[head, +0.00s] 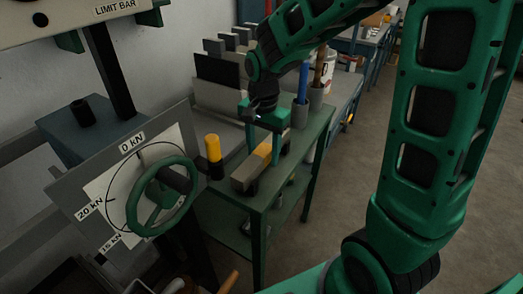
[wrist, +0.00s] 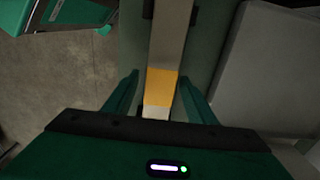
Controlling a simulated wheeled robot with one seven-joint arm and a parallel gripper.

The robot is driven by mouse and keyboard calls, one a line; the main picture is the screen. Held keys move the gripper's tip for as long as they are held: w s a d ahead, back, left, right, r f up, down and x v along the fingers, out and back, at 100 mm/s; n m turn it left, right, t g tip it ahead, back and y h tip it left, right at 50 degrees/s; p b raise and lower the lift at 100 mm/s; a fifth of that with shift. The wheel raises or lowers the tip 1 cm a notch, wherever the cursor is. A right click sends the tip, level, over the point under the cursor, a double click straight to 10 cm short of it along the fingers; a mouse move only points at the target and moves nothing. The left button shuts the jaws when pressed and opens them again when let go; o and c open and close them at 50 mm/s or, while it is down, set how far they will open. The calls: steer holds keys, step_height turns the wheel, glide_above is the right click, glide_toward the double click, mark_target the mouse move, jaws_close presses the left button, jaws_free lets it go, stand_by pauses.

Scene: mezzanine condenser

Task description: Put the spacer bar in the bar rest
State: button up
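The spacer bar (head: 248,172), grey with a yellow band, lies along the top of the green bench. It also shows in the wrist view (wrist: 166,45), with the yellow band between my fingers. My gripper (head: 264,146) is above the bar, its green fingers on either side of it. In the wrist view my gripper (wrist: 160,78) is open, with a visible gap at the left side of the bar. Small dark pieces (wrist: 147,9) flank the bar's far part in the wrist view; I cannot tell whether they are the bar rest.
The green bench (head: 309,140) also carries a yellow-topped black cylinder (head: 214,152) and grey cups (head: 300,114) with upright handles. A handwheel (head: 163,196) on a dial panel stands at left. Grey blocks (head: 222,92) line the back. Open floor is at right.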

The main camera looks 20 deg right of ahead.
mark_target(263, 150)
step_height(263, 150, up, 12)
stand_by(0.6)
steer(key=s+d+f+n, duration=0.2)
steer(key=s+d, duration=0.6)
steer(key=s, duration=0.3)
steer(key=s+d+f+n, duration=0.2)
steer(key=s+d+f, duration=0.1)
steer(key=s+d, duration=0.6)
steer(key=s, duration=0.3)
steer(key=shift+s+d+f, duration=0.15)
steer(key=shift+f, duration=0.05)
